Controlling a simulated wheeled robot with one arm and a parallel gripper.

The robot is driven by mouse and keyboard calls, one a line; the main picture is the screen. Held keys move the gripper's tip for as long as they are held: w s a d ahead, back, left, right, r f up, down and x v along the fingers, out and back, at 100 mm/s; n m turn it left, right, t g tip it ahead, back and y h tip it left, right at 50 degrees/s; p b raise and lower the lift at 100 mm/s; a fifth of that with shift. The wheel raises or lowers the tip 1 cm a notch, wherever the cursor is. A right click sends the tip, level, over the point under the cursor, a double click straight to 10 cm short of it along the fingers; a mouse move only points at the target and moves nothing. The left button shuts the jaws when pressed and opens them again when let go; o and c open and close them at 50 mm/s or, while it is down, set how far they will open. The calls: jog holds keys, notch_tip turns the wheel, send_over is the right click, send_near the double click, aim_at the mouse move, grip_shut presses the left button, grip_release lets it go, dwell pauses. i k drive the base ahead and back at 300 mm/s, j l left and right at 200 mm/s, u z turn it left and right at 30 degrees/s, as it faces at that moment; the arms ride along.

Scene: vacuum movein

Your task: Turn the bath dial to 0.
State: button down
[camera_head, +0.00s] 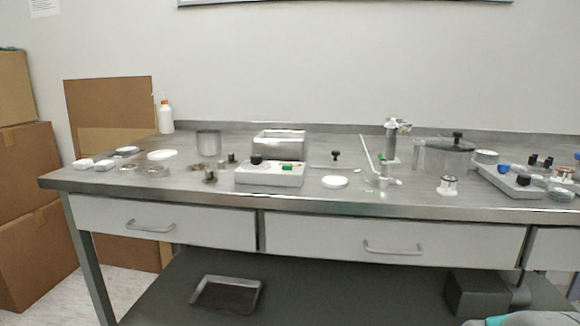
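A steel open-topped bath (280,140) stands on the bench left of the picture's middle. A light grey control box (270,177) sits at its front. On the box's top left is a black round knob (256,159), which looks like the bath dial. A green switch (287,167) is to its right. Its markings and setting are too small to read. My gripper's fingers are not in view. A grey and teal part at the bottom right edge may be my own arm.
The steel bench (230,191) holds several dishes, a steel beaker (208,142), a white bottle (166,116) and a glass vessel (445,157). Drawers (395,240) face me. Cardboard boxes (28,190) stand at left.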

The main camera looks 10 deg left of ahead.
aim_at(255, 160)
jog(key=i+j, duration=0.1)
jog(key=j, duration=0.35)
jog(key=i+j, duration=0.15)
jog(key=j, duration=0.3)
jog(key=i+j, duration=0.1)
jog(key=j, duration=0.35)
